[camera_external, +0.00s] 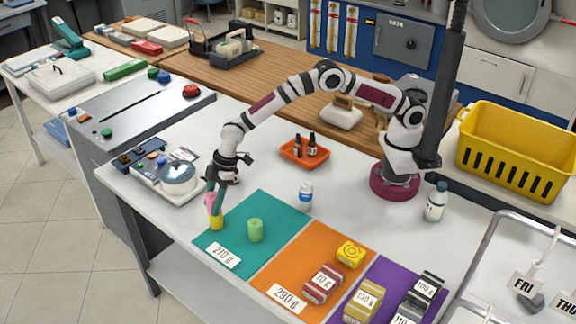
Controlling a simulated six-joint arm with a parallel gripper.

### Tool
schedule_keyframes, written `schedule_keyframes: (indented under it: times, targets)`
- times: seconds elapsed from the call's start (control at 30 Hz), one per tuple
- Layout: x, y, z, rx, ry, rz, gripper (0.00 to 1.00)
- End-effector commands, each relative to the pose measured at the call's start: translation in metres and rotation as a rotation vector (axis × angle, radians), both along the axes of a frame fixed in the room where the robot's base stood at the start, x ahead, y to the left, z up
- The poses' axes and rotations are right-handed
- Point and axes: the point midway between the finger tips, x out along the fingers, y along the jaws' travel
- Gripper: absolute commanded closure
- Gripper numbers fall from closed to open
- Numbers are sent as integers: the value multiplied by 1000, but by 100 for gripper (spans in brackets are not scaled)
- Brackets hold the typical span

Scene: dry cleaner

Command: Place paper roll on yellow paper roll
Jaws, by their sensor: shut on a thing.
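My gripper (215,190) points down at the left edge of the teal mat, its dark fingers shut on a pink paper roll (211,200). The fingers partly hide the pink roll. The yellow paper roll (216,223) stands upright directly below the pink one, at the teal mat's left edge. The two look lined up and very close; I cannot tell whether they touch or whether the pink roll's weight rests on the yellow one. A green roll (255,230) stands upright on the teal mat, a little to the right.
The teal mat (273,208) has a "270 g" card (223,255). Labelled blocks and a yellow item (350,254) sit on the orange and purple mats. A magnifier device (178,178) stands left of my gripper. A small bottle (306,194) and an orange tray (304,164) stand behind.

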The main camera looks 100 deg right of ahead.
Motion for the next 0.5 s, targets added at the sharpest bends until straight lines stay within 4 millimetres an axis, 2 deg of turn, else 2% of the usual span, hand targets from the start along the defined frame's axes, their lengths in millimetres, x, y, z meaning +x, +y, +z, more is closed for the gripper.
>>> schedule_keyframes:
  times: [0.17, 0.2, 0.37, 0.5]
  targets:
    - [0, 0, -2, 0, 0, 0, 100]
    - [0, 0, -3, 0, 1, -1, 47]
    - [0, 0, -2, 0, 0, -1, 19]
    - [0, 0, -2, 0, 0, 0, 19]
